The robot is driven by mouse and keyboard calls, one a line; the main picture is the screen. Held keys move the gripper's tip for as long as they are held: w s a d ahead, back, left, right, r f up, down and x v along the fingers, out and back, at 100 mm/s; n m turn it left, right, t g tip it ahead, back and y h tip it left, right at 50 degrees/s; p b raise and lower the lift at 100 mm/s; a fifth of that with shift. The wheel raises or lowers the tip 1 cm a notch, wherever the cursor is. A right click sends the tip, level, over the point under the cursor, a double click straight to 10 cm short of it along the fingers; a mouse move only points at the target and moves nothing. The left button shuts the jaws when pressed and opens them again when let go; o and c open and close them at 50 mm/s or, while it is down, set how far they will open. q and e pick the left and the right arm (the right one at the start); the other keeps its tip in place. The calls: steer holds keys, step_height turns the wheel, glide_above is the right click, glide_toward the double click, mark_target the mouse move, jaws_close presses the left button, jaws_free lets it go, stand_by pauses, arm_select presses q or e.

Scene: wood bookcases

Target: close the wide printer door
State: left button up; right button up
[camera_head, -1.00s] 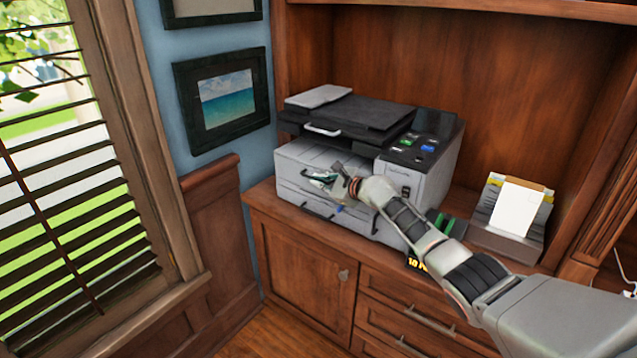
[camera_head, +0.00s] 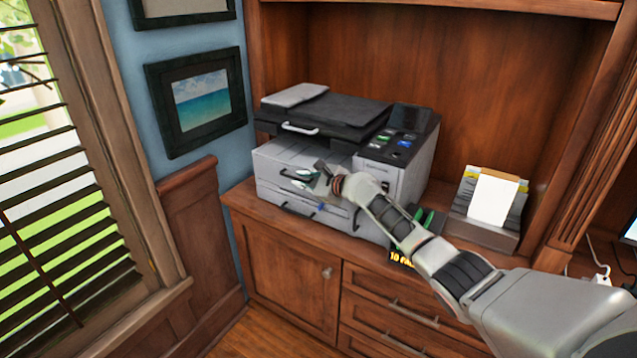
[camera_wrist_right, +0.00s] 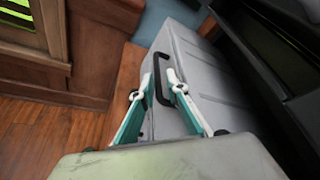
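The grey and black printer (camera_head: 392,175) stands on the wooden cabinet. Its wide light-grey front door (camera_head: 275,160) has a black handle and shows closely in the right wrist view (camera_wrist_right: 208,75). The head view does not make clear how far the door stands open. My right gripper (camera_head: 303,180) is in front of the printer. In the right wrist view my right gripper (camera_wrist_right: 156,90) is open, its two teal-and-white fingers spread on either side of the black handle (camera_wrist_right: 158,78). Contact with the handle cannot be told. My left gripper is not in view.
The cabinet top (camera_head: 240,197) runs under the printer. A paper holder (camera_head: 487,210) stands to its right, and small dark boxes (camera_head: 430,217) lie near my right arm. A blue wall with pictures and a window with blinds (camera_head: 45,200) are at the left.

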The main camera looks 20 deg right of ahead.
steer(key=v, duration=1.1)
stand_by(0.3)
steer(key=s+a+f+n+g+h, duration=0.1)
steer(key=s+a+f+n, duration=0.2)
steer(key=s+f+n, duration=0.5)
steer(key=s+a+f+n, duration=0.35)
steer(key=s+f, duration=0.65)
steer(key=f, duration=0.4)
steer(key=s+a+f+n+h, duration=0.1)
steer(key=s+f+n, duration=0.2)
steer(key=s+n, duration=0.5)
steer(key=s+a+f+n+g, duration=0.1)
steer(key=s+f+n, duration=0.3)
steer(key=s, duration=1.3)
steer(key=a+n, duration=0.1)
steer(key=n, duration=0.3)
steer(key=shift+h, duration=0.4)
steer(key=shift+a+f, duration=0.1)
steer(key=shift+f, duration=0.05)
